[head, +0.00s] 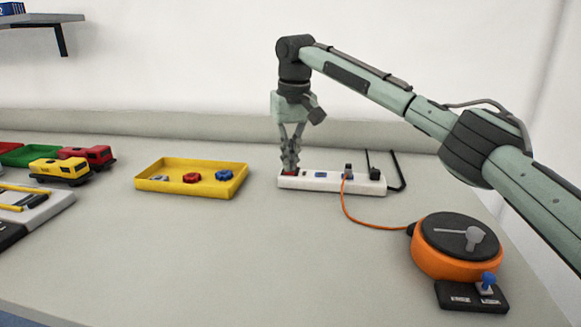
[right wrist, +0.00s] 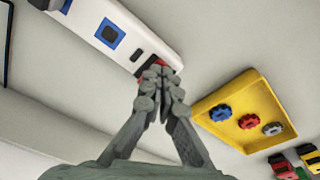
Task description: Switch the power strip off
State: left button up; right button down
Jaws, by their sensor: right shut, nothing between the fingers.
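The white power strip (head: 331,187) lies on the table at the back, right of the yellow tray. It has blue-framed sockets, one with an orange cord's plug and one with a black plug. Its red switch (head: 290,173) is at the left end. My right gripper (head: 290,166) is shut and empty, pointing down with its fingertips at the red switch. In the right wrist view the fingertips (right wrist: 160,70) overlap the strip's end and hide part of the red switch (right wrist: 168,72). I cannot tell whether they touch it or which way it is set. My left gripper is not in view.
A yellow tray (head: 191,187) with small red and blue parts stands left of the strip. Toy train cars (head: 60,168) are further left. An orange round device (head: 456,262) with a black control box (head: 470,296) sits front right. The table's middle front is clear.

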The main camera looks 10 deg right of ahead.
jog(key=shift+r, duration=3.5)
